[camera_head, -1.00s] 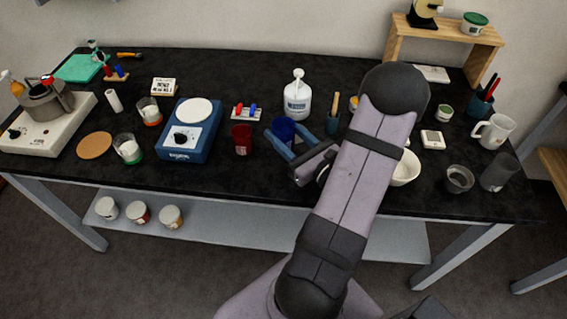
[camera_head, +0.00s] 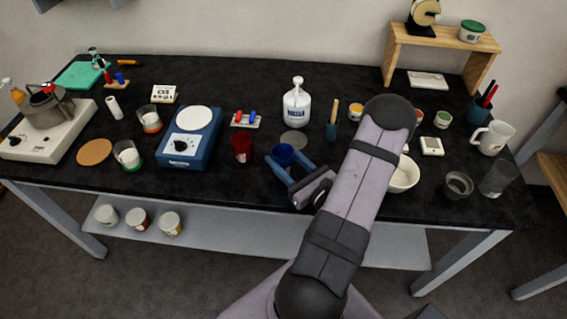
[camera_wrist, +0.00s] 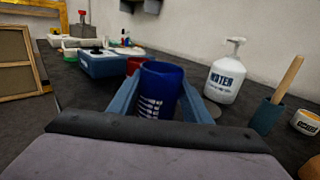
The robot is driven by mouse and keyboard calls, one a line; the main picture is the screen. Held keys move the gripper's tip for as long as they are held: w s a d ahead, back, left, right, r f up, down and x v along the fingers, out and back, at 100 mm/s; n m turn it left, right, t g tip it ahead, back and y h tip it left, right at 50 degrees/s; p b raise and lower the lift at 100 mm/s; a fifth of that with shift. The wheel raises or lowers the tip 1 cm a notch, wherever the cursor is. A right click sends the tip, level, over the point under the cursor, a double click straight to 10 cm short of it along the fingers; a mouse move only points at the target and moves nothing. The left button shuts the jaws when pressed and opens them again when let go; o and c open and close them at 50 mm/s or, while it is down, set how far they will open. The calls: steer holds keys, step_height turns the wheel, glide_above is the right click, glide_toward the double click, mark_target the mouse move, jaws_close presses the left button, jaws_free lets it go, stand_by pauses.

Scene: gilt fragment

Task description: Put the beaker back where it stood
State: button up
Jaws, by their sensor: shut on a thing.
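The blue beaker (camera_head: 283,154) has white graduation marks, which show in the wrist view (camera_wrist: 158,90). My gripper (camera_head: 285,164) has its blue fingers on either side of the beaker and is shut on it. The beaker is upright, near the middle of the black bench. I cannot tell whether its base touches the bench. A flat grey disc (camera_head: 293,140) lies bare just behind the beaker, in front of the water bottle. The beaker's lower part is hidden by my gripper.
A red beaker (camera_head: 242,148) stands close to the left. The white water bottle (camera_head: 297,103) stands behind, and a teal holder with a wooden handle (camera_head: 332,130) is to the right. A blue hotplate (camera_head: 189,140) is further left. A white bowl (camera_head: 404,175) is beyond my arm.

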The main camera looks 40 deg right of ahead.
steer(key=shift+f, duration=1.25)
steer(key=shift+f, duration=0.1)
steer(key=shift+f, duration=0.1)
steer(key=o, duration=1.2)
steer(key=shift+c, duration=0.2)
steer(key=shift+r, duration=0.25)
steer(key=shift+s+f, duration=0.1)
steer(key=shift+s, duration=0.4)
steer(key=s+b, duration=0.3)
steer(key=s, duration=0.8)
